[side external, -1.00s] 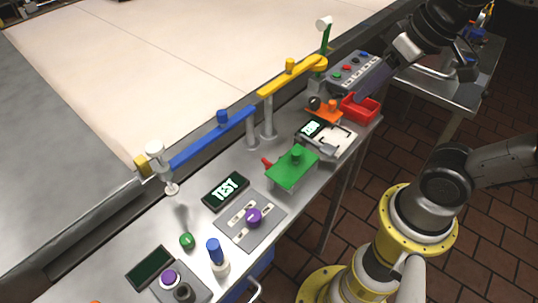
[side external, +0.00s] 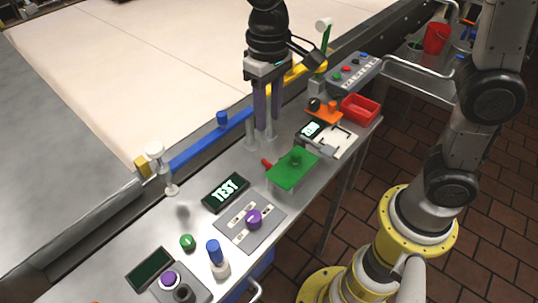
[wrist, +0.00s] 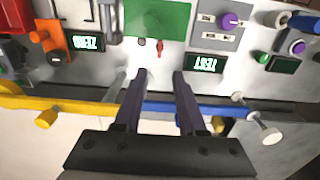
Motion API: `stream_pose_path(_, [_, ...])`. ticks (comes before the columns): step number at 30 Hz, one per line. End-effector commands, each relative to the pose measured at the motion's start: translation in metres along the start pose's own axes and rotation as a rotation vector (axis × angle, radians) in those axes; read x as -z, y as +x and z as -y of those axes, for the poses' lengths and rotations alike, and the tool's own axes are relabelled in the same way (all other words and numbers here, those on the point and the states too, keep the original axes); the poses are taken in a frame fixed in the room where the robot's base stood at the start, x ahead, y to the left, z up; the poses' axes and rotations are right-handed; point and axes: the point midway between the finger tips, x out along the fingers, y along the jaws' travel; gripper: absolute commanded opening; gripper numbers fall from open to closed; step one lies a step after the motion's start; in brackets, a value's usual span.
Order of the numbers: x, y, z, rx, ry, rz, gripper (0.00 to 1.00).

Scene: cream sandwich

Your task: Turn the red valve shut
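The red valve handle (side external: 266,163) is a small red lever at the left edge of the green block (side external: 292,170) on the metal bench. In the wrist view the red handle (wrist: 159,48) lies just beyond the gap between my fingertips, with the green block (wrist: 157,17) behind it. My gripper (side external: 265,133) points down above the bench near the handle, on its far side by the two posts. In the wrist view my gripper (wrist: 159,76) has its two dark fingers apart with nothing between them. Its exact height above the bench is hard to tell.
A blue bar (side external: 210,138) and a yellow bar (side external: 302,73) run along the bench's back edge close to my gripper. A TEST display (side external: 226,192), purple knob panel (side external: 253,217), orange device (side external: 323,111) and red tray (side external: 361,108) stand around.

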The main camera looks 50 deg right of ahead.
Motion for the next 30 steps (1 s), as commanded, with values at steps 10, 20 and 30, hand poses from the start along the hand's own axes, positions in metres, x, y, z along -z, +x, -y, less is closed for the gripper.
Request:
stream_pose_path(10, [-0.002,0.067,-0.001,-0.002,0.001,0.006,0.40])
stream_pose_path(20, [-0.001,0.116,-0.001,-0.001,0.001,0.003,0.40])
stream_pose_path(30, [-0.001,0.125,-0.001,0.000,0.001,0.000,0.40])
